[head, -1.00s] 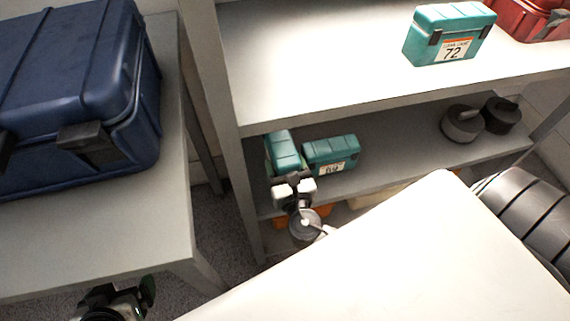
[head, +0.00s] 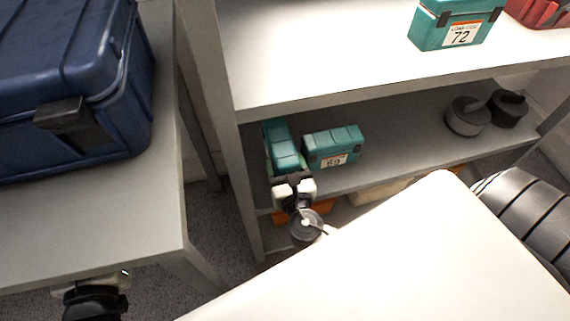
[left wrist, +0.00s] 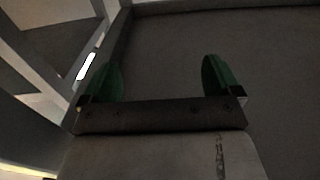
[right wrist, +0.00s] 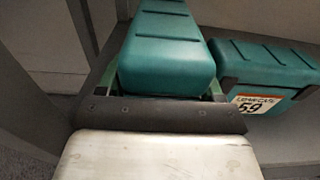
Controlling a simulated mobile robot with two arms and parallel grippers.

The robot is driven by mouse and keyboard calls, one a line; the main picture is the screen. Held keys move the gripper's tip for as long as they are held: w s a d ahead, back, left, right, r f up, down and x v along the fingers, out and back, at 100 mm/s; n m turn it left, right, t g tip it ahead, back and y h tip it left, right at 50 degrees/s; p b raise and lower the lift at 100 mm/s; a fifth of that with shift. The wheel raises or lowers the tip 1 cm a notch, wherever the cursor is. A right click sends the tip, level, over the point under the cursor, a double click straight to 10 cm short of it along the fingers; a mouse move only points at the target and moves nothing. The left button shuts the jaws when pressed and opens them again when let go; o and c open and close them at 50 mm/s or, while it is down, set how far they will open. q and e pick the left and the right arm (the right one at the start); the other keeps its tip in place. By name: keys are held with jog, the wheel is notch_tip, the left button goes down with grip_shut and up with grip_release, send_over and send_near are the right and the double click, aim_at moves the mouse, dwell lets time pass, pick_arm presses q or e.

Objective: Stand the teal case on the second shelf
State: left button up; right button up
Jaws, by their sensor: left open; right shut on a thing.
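A teal case (head: 283,148) is in my right gripper (head: 290,177), at the left end of the lower of the two shelf boards that show clearly. In the right wrist view the fingers are shut on the near end of this teal case (right wrist: 167,58), and its ridged face points up. I cannot tell whether it touches the board. A second teal case (head: 334,147) with a number label stands close to its right; it also shows in the right wrist view (right wrist: 262,72). My left gripper (left wrist: 160,82) is open and empty; its wrist shows low at the left in the head view.
A shelf post (head: 205,75) stands just left of the held case. The upper board (head: 300,50) carries a teal case marked 72 (head: 455,25) and a red case (head: 540,12). Dark round weights (head: 467,117) stand farther right on the lower board. A blue case (head: 65,90) sits on the left table (head: 90,235).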

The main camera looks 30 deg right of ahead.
jog(key=shift+f+b, duration=0.5)
pick_arm(q)
jog(key=shift+s+d+r+t+h, duration=0.15)
jog(key=shift+r+t+h, duration=0.2)
jog(key=shift+r+t, duration=0.45)
jog(key=shift+s+d+r+t+h, duration=0.1)
jog(key=shift+r+t+h, duration=0.2)
jog(key=shift+r+t, duration=0.45)
jog(key=shift+s+d+r+t+h, duration=0.15)
jog(key=shift+r+t+h, duration=0.2)
jog(key=shift+r+t, duration=0.45)
pick_arm(e)
jog(key=shift+f, duration=0.25)
pick_arm(q)
jog(key=shift+r, duration=0.15)
jog(key=shift+s+r+b, duration=0.15)
jog(key=shift+r+b, duration=0.1)
jog(key=shift+b, duration=0.15)
pick_arm(e)
jog(key=shift+f, duration=0.15)
pick_arm(q)
jog(key=shift+s+r+t, duration=0.15)
jog(key=shift+r+t, duration=0.1)
jog(key=shift+t, duration=0.1)
pick_arm(e)
jog(key=shift+f, duration=0.15)
